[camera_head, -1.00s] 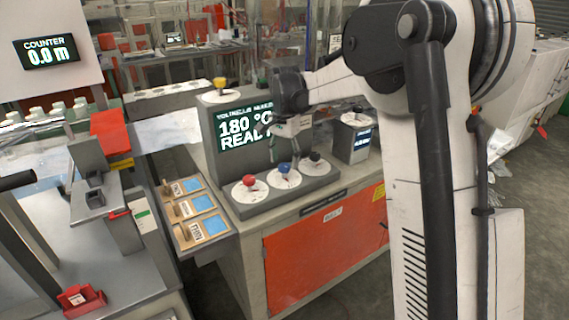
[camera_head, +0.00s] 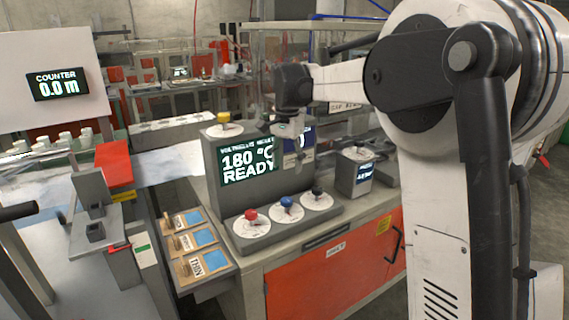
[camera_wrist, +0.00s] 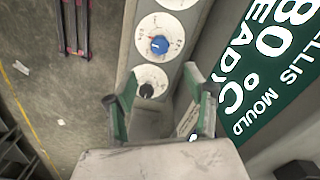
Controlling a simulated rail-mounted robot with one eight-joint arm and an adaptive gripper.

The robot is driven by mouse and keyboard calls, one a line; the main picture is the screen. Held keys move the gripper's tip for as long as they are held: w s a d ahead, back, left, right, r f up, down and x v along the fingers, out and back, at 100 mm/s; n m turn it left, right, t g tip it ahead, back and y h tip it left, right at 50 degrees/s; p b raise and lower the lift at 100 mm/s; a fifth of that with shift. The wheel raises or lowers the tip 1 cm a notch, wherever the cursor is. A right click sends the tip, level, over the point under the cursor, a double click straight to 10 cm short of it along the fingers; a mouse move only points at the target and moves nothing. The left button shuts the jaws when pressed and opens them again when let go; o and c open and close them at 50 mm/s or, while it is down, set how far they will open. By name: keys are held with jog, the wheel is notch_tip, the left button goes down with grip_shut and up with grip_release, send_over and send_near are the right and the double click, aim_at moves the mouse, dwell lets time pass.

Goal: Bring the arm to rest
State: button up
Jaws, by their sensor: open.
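My gripper (camera_head: 292,150) is open and empty, in the air in front of the right part of the control box (camera_head: 212,160), whose screen reads 180 °C READY. It hangs above the row of dials. In the wrist view my gripper (camera_wrist: 160,75) shows two green-and-grey fingers spread apart, with nothing between them. Beyond them lie a blue-knobbed dial (camera_wrist: 158,45) and a black-knobbed dial (camera_wrist: 147,90). In the head view the red knob (camera_head: 251,216), blue knob (camera_head: 286,202) and black knob (camera_head: 317,191) stand clear of the gripper.
A yellow-knobbed dial (camera_head: 223,118) tops the control box. A small grey box (camera_head: 355,172) with a screen stands to its right. The counter display (camera_head: 56,84) reads 0.0 m. Orange cabinet doors (camera_head: 325,275) are below.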

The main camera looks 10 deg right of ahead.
jog(key=s+r+n+t, duration=0.2)
jog(key=s+n+t, duration=0.35)
jog(key=s, duration=2.05)
jog(key=s+f+n+t, duration=0.1)
jog(key=s+f+n, duration=0.3)
jog(key=s, duration=0.6)
notch_tip(320, 180, down, 3)
jog(key=shift+r+t, duration=0.2)
jog(key=shift+t, duration=0.15)
jog(key=shift+c, duration=0.5)
